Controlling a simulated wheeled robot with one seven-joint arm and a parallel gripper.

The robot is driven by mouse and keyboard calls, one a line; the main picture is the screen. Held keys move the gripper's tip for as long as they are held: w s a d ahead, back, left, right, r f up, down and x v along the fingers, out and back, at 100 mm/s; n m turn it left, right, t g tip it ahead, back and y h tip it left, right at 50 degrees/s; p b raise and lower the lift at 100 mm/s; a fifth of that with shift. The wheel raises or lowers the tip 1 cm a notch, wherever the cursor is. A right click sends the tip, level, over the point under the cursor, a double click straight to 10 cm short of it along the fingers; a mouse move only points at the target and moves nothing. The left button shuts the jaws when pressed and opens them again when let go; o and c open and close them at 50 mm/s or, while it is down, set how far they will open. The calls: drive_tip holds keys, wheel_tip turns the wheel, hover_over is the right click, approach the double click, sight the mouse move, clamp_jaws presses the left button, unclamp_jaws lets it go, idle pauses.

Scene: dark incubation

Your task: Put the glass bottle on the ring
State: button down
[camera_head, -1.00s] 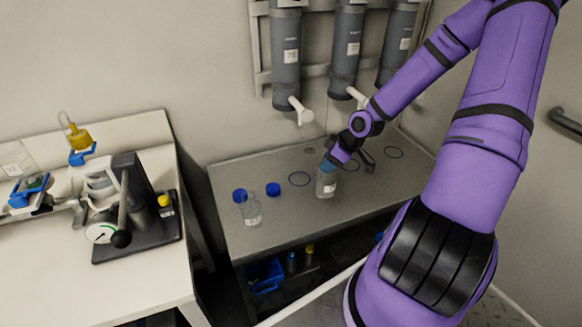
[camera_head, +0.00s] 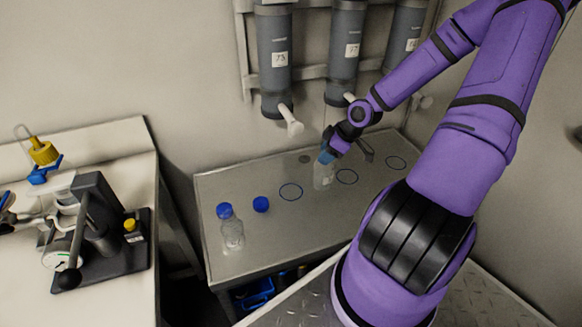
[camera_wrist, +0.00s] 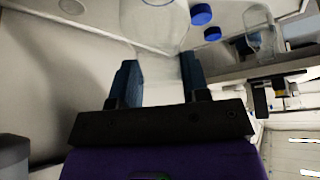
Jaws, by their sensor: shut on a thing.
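My gripper (camera_head: 328,156) is shut on a clear glass bottle (camera_head: 323,177), upright, with a white label. The wrist view shows the bottle (camera_wrist: 152,38) between the two blue fingers (camera_wrist: 158,80). Blue ring outlines mark the grey bench: a left ring (camera_head: 290,192), a middle ring (camera_head: 347,177) and a right ring (camera_head: 396,163). In the head view the held bottle appears between the left and middle rings. I cannot tell whether its base touches the bench. A ring outline (camera_wrist: 158,2) shows beyond the bottle in the wrist view.
A second clear bottle (camera_head: 232,236) stands at the bench's left front. One blue cap (camera_head: 261,204) lies on the bench; another (camera_head: 224,211) appears by that bottle's top. Grey dispensers with white taps (camera_head: 290,121) hang above the bench. A white table (camera_head: 100,290) with equipment is left.

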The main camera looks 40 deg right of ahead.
drive_tip(key=w+a+f, duration=0.6)
drive_tip(key=w+a, duration=0.1)
drive_tip(key=w, duration=0.1)
drive_tip(key=shift+f, duration=0.2)
idle(0.4)
drive_tip(key=shift+w, duration=0.1)
drive_tip(key=c, duration=0.6)
unclamp_jaws()
drive_tip(key=shift+f, duration=0.15)
